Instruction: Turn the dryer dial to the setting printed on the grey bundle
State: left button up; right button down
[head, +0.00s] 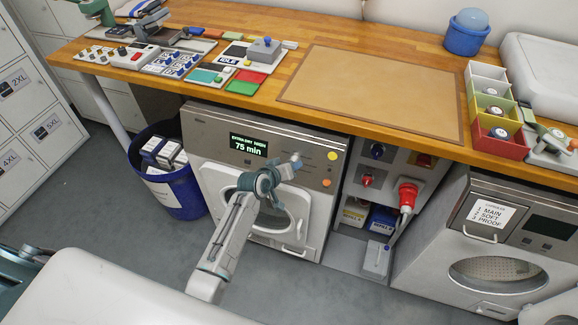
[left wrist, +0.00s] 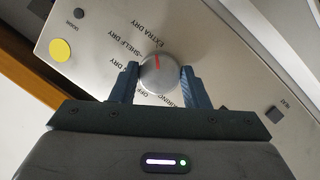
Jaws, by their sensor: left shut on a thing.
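The dryer (head: 221,133) stands under the counter, and its display (head: 248,147) reads 75 min, with a smaller line above that seems to say extra dry. My left gripper (head: 284,169) is at its front panel, hiding most of the dial in the head view. In the left wrist view the round grey dial (left wrist: 159,74) sits between the two fingers of my left gripper (left wrist: 159,80), which is shut on it. The dial's red mark points at the words EXTRA DRY. SHELF DRY is printed beside them. I cannot make out a grey bundle. My right gripper is not in view.
A yellow button (left wrist: 60,50) is on the panel near the dial. A blue bin (head: 165,190) with boxes stands left of the dryer. A panel with a red plug (head: 407,194) is to its right. The brown mat (head: 372,88) on the counter is bare.

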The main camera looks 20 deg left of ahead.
pick_arm(q)
jog(key=shift+f, duration=0.1)
jog(key=o, duration=1)
jog(key=shift+c, duration=0.2)
jog(key=v, duration=1)
jog(key=shift+s+r+b, duration=0.3)
jog(key=shift+s+b, duration=0.05)
jog(key=shift+b, duration=0.1)
